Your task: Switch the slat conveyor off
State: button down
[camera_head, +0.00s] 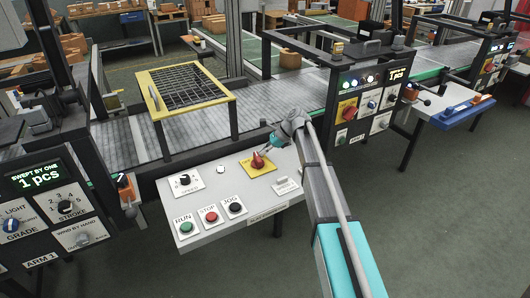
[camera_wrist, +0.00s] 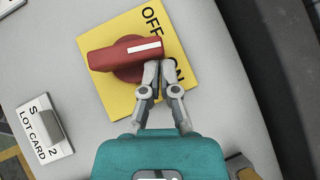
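The red rotary switch knob (camera_head: 258,160) sits on a yellow plate (camera_head: 261,171) on the light grey sloping control panel (camera_head: 210,238). In the wrist view the knob (camera_wrist: 115,58) has a white pointer mark at its right end, lying between the "OFF" lettering and the partly hidden "ON" lettering of the plate (camera_wrist: 120,108). My gripper (camera_wrist: 160,68) has its fingertips together, right against the lower side of the knob's marked end. The knob is not between the fingers. The head view shows my gripper (camera_head: 268,148) at the knob. The slat conveyor (camera_head: 190,145) runs behind the panel.
A yellow-framed mesh guard (camera_head: 190,88) stands behind. Open floor lies in front.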

jog(key=shift+w+a, duration=0.3)
jog(key=shift+a, duration=1.05)
jog(key=shift+s+a, duration=0.1)
jog(key=shift+a, duration=0.15)
dwell(0.6)
jog(key=shift+w+d, duration=0.2)
jog(key=shift+w, duration=0.55)
jog(key=w, duration=0.3)
jog(key=shift+w+d+r+p, duration=0.1)
jog(key=shift+d+r+p, duration=0.2)
jog(key=shift+d+p, duration=0.05)
jog(key=w+d+r+p, duration=0.1)
jog(key=w+r+p, duration=0.5)
jog(key=shift+d+r, duration=0.25)
jog(key=shift+d, duration=0.05)
